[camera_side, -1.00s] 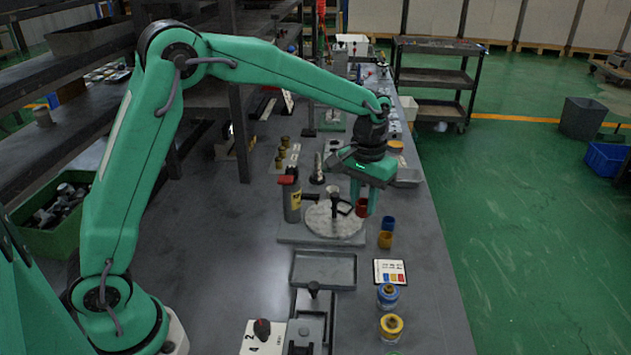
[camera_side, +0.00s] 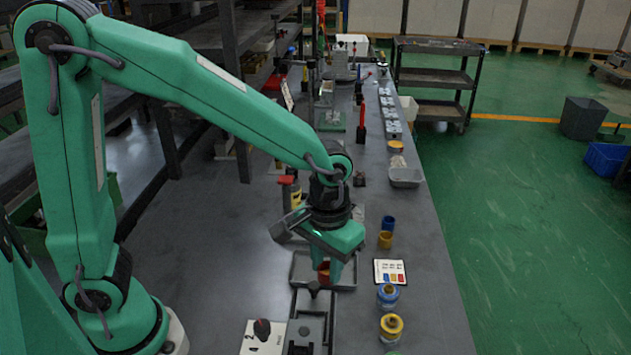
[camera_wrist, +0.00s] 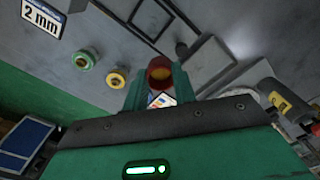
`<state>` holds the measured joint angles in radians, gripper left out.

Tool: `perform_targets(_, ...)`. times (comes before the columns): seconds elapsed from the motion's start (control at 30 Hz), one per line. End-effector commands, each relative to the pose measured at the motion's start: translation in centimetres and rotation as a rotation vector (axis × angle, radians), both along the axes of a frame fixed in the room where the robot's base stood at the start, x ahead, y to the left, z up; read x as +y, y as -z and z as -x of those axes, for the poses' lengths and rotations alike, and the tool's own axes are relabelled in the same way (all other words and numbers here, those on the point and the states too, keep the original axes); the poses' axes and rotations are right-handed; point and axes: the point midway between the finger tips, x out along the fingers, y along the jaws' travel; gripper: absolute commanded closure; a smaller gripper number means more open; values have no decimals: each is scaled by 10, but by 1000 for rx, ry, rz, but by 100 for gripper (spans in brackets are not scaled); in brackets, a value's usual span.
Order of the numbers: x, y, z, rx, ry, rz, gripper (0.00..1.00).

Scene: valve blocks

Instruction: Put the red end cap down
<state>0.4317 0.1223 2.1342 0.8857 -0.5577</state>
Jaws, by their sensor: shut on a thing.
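The red end cap (camera_side: 323,272) is small and round. It is held between the fingers of my gripper (camera_side: 324,268), which point down over the grey shallow tray (camera_side: 299,268) in the side view. In the wrist view the red end cap (camera_wrist: 160,72) sits between the two green fingertips of my gripper (camera_wrist: 159,80), its open round mouth showing. My gripper is shut on it. I cannot tell whether the cap touches the tray; my gripper and wrist hide part of the tray.
A dark vise-like fixture (camera_side: 306,330) stands just in front of the tray. Blue (camera_side: 388,222) and yellow (camera_side: 385,240) caps, a marked card (camera_side: 389,272) and jars with blue (camera_side: 388,295) and yellow (camera_side: 391,326) tops line the right. A red-topped torch (camera_side: 288,180) stands behind my wrist.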

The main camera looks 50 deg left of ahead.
Motion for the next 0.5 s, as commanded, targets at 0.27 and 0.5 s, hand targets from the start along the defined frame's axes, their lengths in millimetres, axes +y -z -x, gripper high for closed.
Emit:
perform_targets(0.27,8,6,-7,0,-3,0,98)
perform_targets(0.5,34,26,-27,3,-6,-1,98)
